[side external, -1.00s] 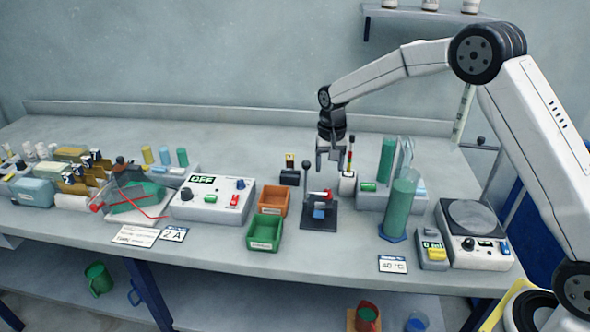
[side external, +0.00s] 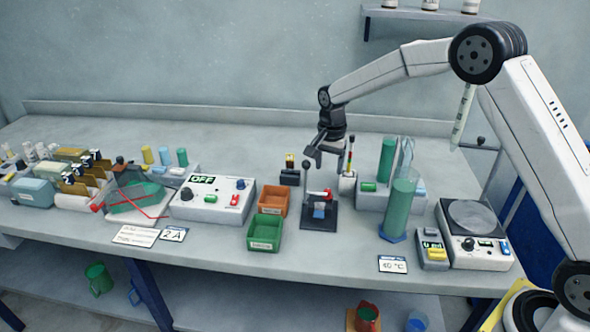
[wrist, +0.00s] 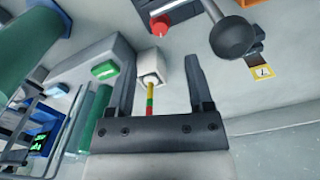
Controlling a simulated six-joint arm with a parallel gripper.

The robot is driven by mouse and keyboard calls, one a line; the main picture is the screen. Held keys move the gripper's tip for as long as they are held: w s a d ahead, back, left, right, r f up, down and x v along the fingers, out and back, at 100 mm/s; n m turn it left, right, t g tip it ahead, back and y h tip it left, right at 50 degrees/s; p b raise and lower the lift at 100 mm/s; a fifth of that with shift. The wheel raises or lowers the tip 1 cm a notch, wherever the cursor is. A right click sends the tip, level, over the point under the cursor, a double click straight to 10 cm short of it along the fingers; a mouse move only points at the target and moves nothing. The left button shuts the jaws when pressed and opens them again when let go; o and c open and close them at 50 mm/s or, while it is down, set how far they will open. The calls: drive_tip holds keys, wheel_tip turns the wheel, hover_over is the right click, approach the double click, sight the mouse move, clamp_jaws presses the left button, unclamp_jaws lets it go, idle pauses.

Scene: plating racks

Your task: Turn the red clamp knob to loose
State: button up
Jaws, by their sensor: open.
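The red clamp knob (side external: 327,194) is on a small stand with a dark square base (side external: 311,225), at the middle of the bench. A blue piece (side external: 319,212) shows below the knob. In the wrist view the red knob (wrist: 160,22) is at the top, beyond my fingertips, on a grey post. My gripper (side external: 315,157) is open and empty, above and behind the stand and apart from the knob. Its two spread fingers also show in the wrist view (wrist: 162,72). The knob's exact angle is too small to tell.
A black ball-topped lever (side external: 306,165) rises from the stand beside the knob. A white block with a coloured rod (side external: 348,182) is close right of my gripper. Orange (side external: 272,201) and green bins (side external: 264,232) are left; a green cylinder (side external: 400,207) is right.

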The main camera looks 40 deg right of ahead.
sight(327, 191)
drive_tip(key=shift+f, duration=0.15)
drive_tip(key=shift+f, duration=3.75)
clamp_jaws()
